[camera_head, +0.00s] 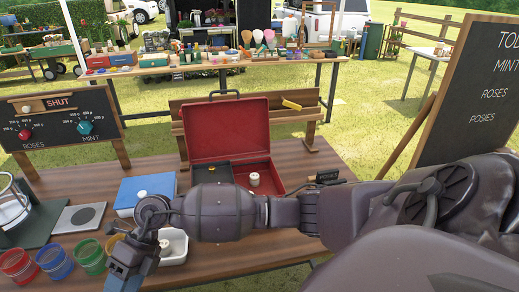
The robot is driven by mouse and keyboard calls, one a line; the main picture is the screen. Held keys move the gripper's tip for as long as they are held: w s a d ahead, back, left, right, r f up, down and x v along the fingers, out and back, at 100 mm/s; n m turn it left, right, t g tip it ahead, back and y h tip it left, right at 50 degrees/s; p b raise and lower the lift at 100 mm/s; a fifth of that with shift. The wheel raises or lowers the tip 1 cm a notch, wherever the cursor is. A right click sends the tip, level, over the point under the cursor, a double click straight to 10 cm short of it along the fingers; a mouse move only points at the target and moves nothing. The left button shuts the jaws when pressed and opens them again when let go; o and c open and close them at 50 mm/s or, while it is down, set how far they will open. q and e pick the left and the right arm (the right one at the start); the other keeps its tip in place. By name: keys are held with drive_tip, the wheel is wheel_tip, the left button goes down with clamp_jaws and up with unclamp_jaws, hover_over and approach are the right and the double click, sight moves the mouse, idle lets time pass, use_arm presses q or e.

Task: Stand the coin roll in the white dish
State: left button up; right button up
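The white dish (178,258) stands on the wooden table, partly hidden behind my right arm and wrist. A small cream piece (164,243) shows at its left side, close to my gripper; I cannot tell whether it is a coin roll or how it rests. A short white cylinder (255,180), which looks like a coin roll, stands upright in the open red cash box (229,128). My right gripper (123,270) points down just left of the dish; its fingertips are unclear, so its opening cannot be told. My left gripper is not in view.
A blue box (146,190) lies behind my wrist. Red, blue and green cups (52,262) stand at front left, near a grey plate with a dark disc (82,217). A dial board (60,118) stands at back left. My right arm crosses the table's front.

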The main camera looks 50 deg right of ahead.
drive_tip(key=s+r+m+t+y, duration=0.3)
drive_tip(key=r+m+t+y, duration=0.3)
drive_tip(key=m+t+y, duration=0.5)
drive_tip(key=s+d+f+m+t+h, duration=0.1)
drive_tip(key=d+f+m+t+h, duration=0.3)
drive_tip(key=d+f+m+h, duration=0.5)
drive_tip(key=s+d+f+m+t+h, duration=0.2)
drive_tip(key=d+f+m+t+h, duration=0.15)
drive_tip(key=d+m+h, duration=0.7)
drive_tip(key=s+d+f+m+g+h, duration=0.1)
drive_tip(key=s+d+f+m+g, duration=0.2)
drive_tip(key=s+f+m, duration=0.6)
drive_tip(key=shift+s+d+f+g, duration=0.45)
drive_tip(key=shift+s+g, duration=0.3)
drive_tip(key=shift+s, duration=0.25)
